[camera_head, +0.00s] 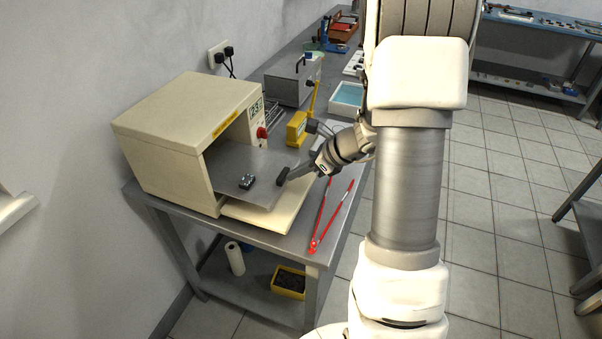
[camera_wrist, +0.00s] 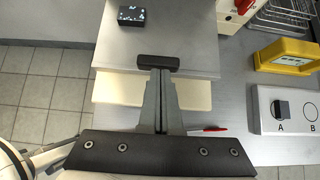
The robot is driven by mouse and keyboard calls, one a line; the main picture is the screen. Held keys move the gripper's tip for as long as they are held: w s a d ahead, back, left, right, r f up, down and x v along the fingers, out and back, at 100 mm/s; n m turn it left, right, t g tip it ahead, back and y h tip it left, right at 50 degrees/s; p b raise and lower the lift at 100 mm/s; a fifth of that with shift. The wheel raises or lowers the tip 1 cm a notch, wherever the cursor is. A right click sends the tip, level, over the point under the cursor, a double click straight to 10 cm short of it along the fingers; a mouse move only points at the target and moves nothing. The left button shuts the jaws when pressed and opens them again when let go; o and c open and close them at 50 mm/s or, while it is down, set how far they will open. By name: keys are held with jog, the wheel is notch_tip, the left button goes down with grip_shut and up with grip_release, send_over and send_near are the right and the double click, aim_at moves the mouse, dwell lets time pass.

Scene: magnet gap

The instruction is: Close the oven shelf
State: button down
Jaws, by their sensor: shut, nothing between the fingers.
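The cream oven (camera_head: 165,135) stands on a grey bench, its front open. Its flat grey shelf (camera_head: 225,170) is slid out to the front, above a cream door or base panel (camera_head: 270,205). A small dark block with light spots (camera_head: 246,181) lies on the shelf, and it also shows in the wrist view (camera_wrist: 131,15). My gripper (camera_head: 283,176) is shut and empty at the shelf's front edge.
Red-handled tongs (camera_head: 322,225) lie on the bench in front of the oven. A yellow device (camera_head: 297,128) stands right of the oven, near a wire rack (camera_wrist: 285,15). A white plate marked A and B (camera_wrist: 290,110) lies to the right. A grey box (camera_head: 290,85) stands further back.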

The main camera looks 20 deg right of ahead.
send_near(232, 164)
jog(key=x, duration=0.5)
jog(key=shift+w+a+r, duration=0.1)
jog(key=shift+w+a, duration=0.15)
jog(key=shift+a, duration=0.1)
jog(key=shift+a+r, duration=0.1)
